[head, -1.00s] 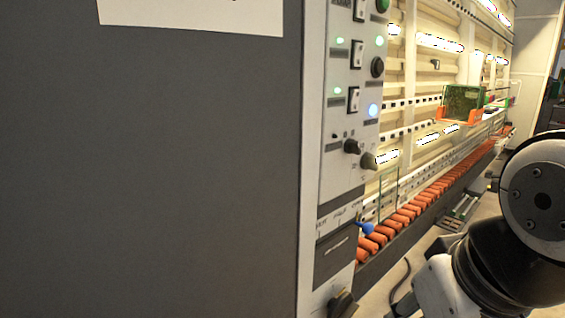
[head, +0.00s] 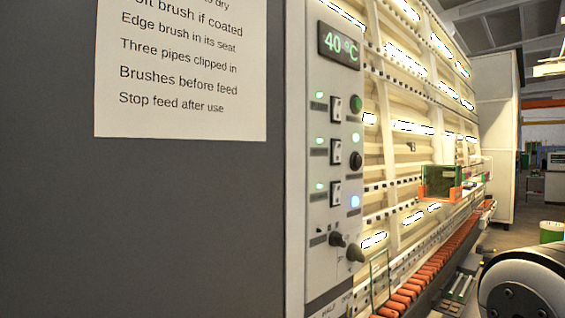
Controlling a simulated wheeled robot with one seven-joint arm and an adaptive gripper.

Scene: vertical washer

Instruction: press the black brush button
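The control panel (head: 322,200) stands upright at the centre of the head view, seen at a steep angle. A round black button (head: 356,160) sits in its right column, below a round green button (head: 356,103) and above a blue-lit lamp (head: 355,202). The small labels are too small to read, so I cannot tell which one says brush. My gripper is out of view. Only a white and black part of my arm shows at the lower right, apart from the panel.
A display (head: 338,46) reads 40 °C. Rocker switches (head: 335,151) and dark knobs (head: 355,252) share the panel. A paper notice (head: 180,70) hangs on the dark cabinet side (head: 190,220). A greenish glass pane (head: 440,182) stands on the washer. Floor shows at right.

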